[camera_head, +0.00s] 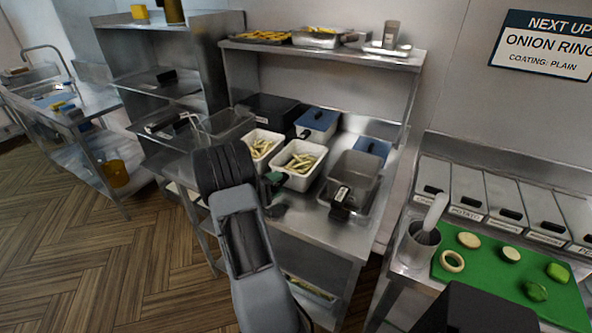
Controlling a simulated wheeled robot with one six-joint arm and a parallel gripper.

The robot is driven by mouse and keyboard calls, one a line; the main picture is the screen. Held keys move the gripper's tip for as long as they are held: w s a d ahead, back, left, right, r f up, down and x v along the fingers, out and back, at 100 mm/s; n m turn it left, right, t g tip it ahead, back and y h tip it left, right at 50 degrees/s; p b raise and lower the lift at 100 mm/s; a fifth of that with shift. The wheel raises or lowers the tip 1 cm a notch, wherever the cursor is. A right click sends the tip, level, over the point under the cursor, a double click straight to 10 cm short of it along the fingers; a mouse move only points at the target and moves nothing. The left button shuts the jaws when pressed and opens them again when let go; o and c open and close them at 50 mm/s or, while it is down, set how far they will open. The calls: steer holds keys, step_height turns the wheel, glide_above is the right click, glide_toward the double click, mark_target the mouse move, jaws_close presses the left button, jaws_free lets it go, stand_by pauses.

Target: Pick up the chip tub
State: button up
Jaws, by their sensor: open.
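Two white tubs of pale cut chips stand side by side on the steel counter. The nearer chip tub (300,181) is in the middle of the head view, upright and filled close to its rim. The other tub (254,164) is just behind it to the left, partly hidden by my arm. I cannot tell which one the task names. My gripper (274,193) shows only in part beside my dark wrist, at the near left side of the nearer tub. It is open and holds nothing that I can see. Whether it touches the tub is unclear.
A steel basket with a black handle (341,200) sits right of the tubs. Blue-lidded containers (318,121) stand behind them, beneath a steel shelf (330,54). A green board (507,284) with cut vegetables lies at right. The wooden floor at left is clear.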

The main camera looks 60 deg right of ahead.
jaws_close()
stand_by(0.5)
